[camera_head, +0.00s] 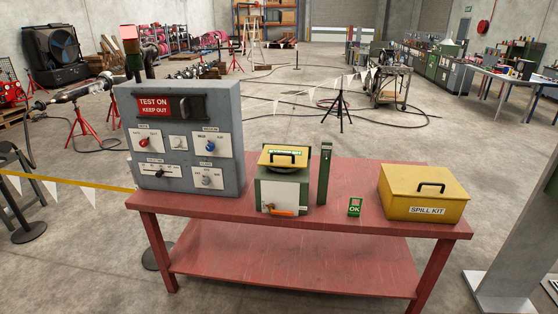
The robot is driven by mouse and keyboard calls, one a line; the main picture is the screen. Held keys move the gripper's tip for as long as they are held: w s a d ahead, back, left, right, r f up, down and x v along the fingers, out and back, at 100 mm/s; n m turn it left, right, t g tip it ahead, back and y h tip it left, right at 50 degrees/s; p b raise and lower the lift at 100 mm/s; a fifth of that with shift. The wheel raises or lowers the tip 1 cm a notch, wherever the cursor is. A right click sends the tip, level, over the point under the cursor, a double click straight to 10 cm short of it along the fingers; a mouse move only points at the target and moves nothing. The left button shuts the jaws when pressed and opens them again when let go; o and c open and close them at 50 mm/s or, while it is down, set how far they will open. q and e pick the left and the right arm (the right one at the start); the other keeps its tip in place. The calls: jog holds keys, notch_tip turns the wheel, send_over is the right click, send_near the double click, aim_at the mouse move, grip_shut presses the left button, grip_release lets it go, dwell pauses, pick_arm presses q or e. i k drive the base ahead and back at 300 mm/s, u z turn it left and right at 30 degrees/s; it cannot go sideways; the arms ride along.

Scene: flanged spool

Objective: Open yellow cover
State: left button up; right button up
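A green box (283,192) stands in the middle of the red table. A yellow cover (283,158) with a black handle lies on top of it and looks shut. An orange handle (283,212) and a white label are on the box's front. A second yellow lid (430,181), also with a black handle, is on the yellow spill kit box (420,207) at the right end of the table and looks shut. I cannot tell which one the task names. Neither of my grippers is in view.
The grey control panel (185,135) stands at the table's left. A thin green post (324,175) is close beside the green box's right side.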

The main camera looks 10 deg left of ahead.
aim_at(284, 151)
jog(key=u, duration=0.5)
jog(key=i, duration=0.5)
jog(key=u, duration=0.45)
